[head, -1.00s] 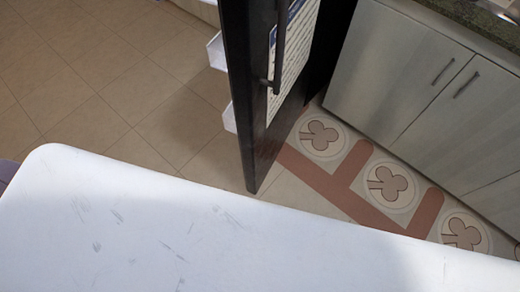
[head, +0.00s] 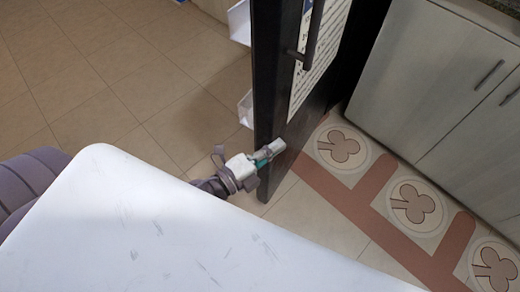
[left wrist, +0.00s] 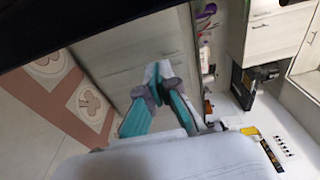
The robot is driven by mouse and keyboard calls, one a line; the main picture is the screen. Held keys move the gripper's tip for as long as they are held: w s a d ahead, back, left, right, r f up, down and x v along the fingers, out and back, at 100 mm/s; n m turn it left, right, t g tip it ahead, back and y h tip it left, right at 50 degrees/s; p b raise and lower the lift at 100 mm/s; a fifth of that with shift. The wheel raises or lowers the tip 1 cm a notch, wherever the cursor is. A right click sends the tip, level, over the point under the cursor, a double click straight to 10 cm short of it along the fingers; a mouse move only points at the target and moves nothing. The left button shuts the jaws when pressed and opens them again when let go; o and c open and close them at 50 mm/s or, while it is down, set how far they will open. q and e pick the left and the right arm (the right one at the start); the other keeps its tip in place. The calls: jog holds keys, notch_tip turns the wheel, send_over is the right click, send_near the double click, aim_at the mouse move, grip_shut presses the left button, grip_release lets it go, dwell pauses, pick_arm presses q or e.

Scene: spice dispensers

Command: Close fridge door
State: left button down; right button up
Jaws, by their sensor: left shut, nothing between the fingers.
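The fridge door (head: 284,95) is a dark upright panel in the head view. It stands open, its free edge towards me, with a dark bar handle (head: 313,38) and a printed sheet on its right face. My left gripper (head: 277,147) is shut and empty. It appears in front of the door's lower free edge; whether it touches cannot be told. In the left wrist view the shut fingers (left wrist: 158,72) show near the middle. The fridge body is not clearly in view. My right gripper is not in view.
White shelves (head: 245,108) stick out from the door's left side. Grey cabinets (head: 440,80) stand at the right. Tiled floor (head: 130,60) is open at the left. The left wrist view shows a counter and drawers (left wrist: 272,38) at the right.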

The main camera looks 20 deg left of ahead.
aim_at(270, 134)
pick_arm(q)
jog(key=shift+w+a, duration=0.65)
jog(key=shift+w, duration=0.2)
jog(key=shift+w+a, duration=0.6)
jog(key=shift+w, duration=0.25)
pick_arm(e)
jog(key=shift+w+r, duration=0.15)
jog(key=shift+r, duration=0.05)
